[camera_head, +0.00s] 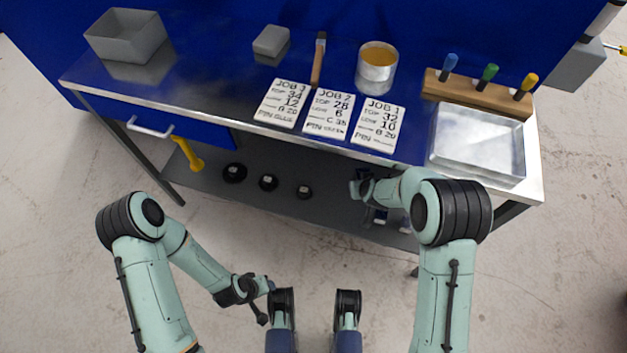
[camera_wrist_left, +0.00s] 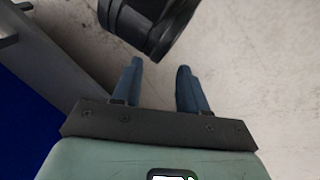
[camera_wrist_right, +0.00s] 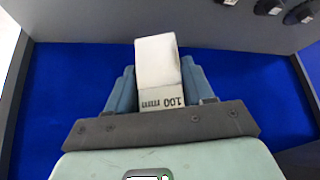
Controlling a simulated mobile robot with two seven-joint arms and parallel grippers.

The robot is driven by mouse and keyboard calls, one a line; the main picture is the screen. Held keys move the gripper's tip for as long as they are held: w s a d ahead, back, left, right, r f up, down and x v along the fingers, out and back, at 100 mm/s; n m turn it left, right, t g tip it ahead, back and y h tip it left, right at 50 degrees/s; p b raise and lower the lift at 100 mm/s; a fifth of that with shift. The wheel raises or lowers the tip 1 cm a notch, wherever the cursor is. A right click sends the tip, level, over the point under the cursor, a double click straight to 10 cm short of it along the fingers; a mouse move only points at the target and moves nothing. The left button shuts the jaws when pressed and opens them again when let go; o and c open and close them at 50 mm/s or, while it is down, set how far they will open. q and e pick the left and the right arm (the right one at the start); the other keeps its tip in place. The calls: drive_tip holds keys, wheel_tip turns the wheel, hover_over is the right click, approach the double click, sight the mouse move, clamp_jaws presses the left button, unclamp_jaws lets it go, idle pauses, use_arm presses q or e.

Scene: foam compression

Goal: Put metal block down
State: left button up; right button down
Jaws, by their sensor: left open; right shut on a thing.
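The metal block (camera_wrist_right: 157,58) is a pale bar marked "100 mm" in the right wrist view. My right gripper (camera_wrist_right: 157,78) is shut on it, with a finger on each side. A blue surface lies behind the block. In the head view my right arm reaches to the bench's front edge, where its hand is low and partly hidden by the arm; the block cannot be made out there. My left gripper (camera_wrist_left: 156,68) is open and empty over bare floor in the left wrist view.
The bench top (camera_head: 215,80) holds a grey bin (camera_head: 125,38), grey block (camera_head: 271,41), brush (camera_head: 318,60), tin (camera_head: 377,70), job cards (camera_head: 328,113), tool rack (camera_head: 480,92) and metal tray (camera_head: 478,145). Black round pieces (camera_head: 268,183) sit on the lower shelf (camera_head: 330,212). The bench's left-middle is clear.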

use_arm(q)
drive_tip(key=w+a+f+t+b, duration=0.1)
drive_tip(key=w+a+f+b, duration=0.1)
drive_tip(key=w+f+b, duration=0.15)
use_arm(e)
wheel_tip(320, 180, down, 19)
drive_tip(key=b, duration=0.3)
drive_tip(key=shift+f, duration=0.15)
use_arm(q)
drive_tip(key=s+a+f+g, duration=0.1)
drive_tip(key=s+f+g, duration=0.1)
drive_tip(key=s+f, duration=0.4)
drive_tip(key=shift+s+n+g+y, duration=0.3)
drive_tip(key=shift+s+n+g, duration=0.1)
drive_tip(key=shift+s, duration=0.25)
use_arm(e)
drive_tip(key=shift+f, duration=0.3)
use_arm(q)
drive_tip(key=shift+a, duration=0.1)
use_arm(e)
drive_tip(key=shift+f, duration=0.15)
drive_tip(key=shift+c, duration=2.1)
unclamp_jaws()
use_arm(q)
drive_tip(key=shift+s, duration=0.15)
use_arm(e)
drive_tip(key=shift+s, duration=0.1)
